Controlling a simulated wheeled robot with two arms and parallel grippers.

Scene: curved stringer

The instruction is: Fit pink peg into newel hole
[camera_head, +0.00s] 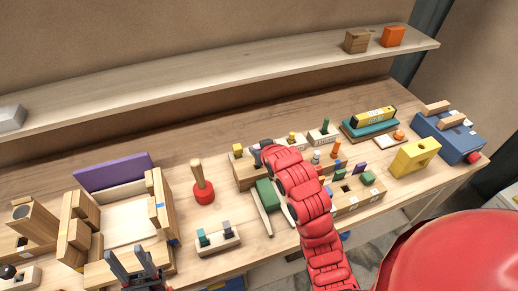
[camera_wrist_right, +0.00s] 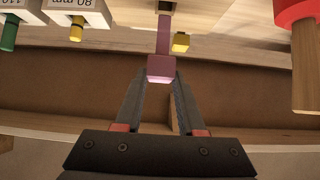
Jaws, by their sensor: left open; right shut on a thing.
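My right gripper (camera_wrist_right: 160,84) is shut on the pink peg (camera_wrist_right: 162,48), whose near end shows between the fingertips. The peg's far end lies at or close to a dark hole in a pale wooden block, seemingly the newel (camera_wrist_right: 210,14). I cannot tell whether the tip is inside the hole. In the head view the right gripper (camera_head: 264,147) is over a wooden block (camera_head: 246,174), and the red arm hides the peg. My left gripper (camera_head: 137,268) is open and empty at the front left, by the wooden frame (camera_head: 128,222).
A yellow piece (camera_wrist_right: 180,42) sits just beside the peg. The red mallet (camera_head: 203,190) stands left of the block. Small pegged blocks (camera_head: 323,133) and a green-topped stand (camera_head: 268,194) are close to the right arm. A shelf (camera_head: 200,85) runs along the back wall.

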